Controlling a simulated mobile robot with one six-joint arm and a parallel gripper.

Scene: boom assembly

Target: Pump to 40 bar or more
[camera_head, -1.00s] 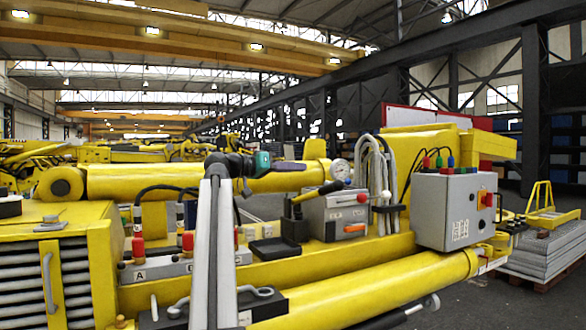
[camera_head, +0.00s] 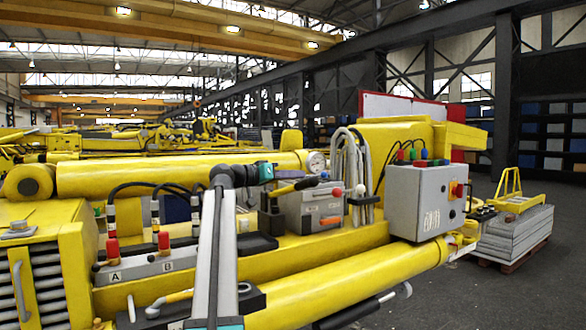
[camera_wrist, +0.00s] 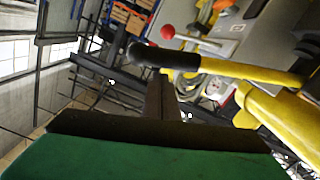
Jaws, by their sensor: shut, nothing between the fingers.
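The hand pump is a grey box (camera_head: 313,207) on the yellow boom. Its yellow lever (camera_head: 283,190) slants up to the right and ends in a black grip (camera_head: 305,183). The lever crosses the wrist view (camera_wrist: 250,75), its black grip (camera_wrist: 170,57) at upper middle. A round pressure gauge (camera_head: 316,162) stands behind the pump; its reading is too small to tell. My gripper (camera_head: 282,171) is just left of and above the black grip. Its dark jaws (camera_wrist: 160,97) are shut and empty, below the grip in the wrist view, apparently apart from it.
A red knob (camera_wrist: 167,32) lies beyond the grip in the wrist view. Grey hoses (camera_head: 352,170) hang right of the pump, before a grey control box (camera_head: 425,200). A valve block (camera_head: 160,262) with red-capped couplings stands at left. A black tray (camera_head: 257,243) sits left of the pump.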

